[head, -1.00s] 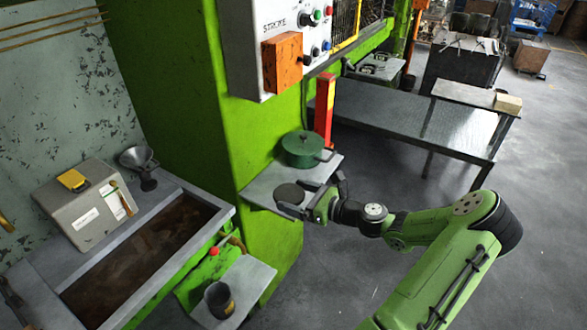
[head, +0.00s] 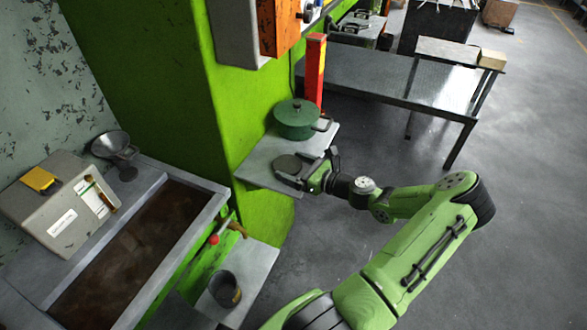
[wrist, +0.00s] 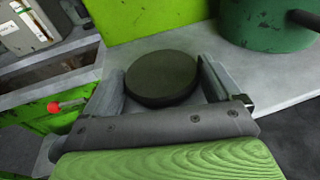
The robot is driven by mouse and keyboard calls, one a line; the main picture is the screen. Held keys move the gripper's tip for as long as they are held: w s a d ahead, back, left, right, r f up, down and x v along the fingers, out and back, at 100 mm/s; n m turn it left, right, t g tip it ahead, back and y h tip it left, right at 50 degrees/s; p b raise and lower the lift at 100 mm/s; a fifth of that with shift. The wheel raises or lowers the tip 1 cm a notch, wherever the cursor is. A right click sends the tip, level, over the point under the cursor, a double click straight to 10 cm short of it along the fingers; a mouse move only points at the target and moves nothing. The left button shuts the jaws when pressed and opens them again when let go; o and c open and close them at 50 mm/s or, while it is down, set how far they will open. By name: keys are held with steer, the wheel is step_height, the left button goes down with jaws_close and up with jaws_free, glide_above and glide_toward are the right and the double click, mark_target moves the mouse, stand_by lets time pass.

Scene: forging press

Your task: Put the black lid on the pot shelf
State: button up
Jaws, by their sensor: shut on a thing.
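The black lid (head: 290,164) is a flat dark disc at the pot shelf (head: 256,170), a grey plate on the green press column. In the wrist view the lid (wrist: 161,78) lies between the two fingers of my gripper (wrist: 166,88), which is shut on it. The lid is level and over the shelf surface; I cannot tell whether it touches the shelf. My gripper (head: 293,172) reaches in from the right in the head view. A green lidded pot (head: 296,119) stands on the same shelf behind the lid.
A red and yellow post (head: 315,72) rises behind the pot. A lower shelf with a dark cup (head: 225,289) and a red-knobbed valve (head: 214,240) are at the lower left. A trough, a grey box (head: 62,208) and a funnel (head: 113,146) are left.

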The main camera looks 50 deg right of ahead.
steer(key=shift+r, duration=0.1)
steer(key=o, duration=0.7)
steer(key=shift+o, duration=0.2)
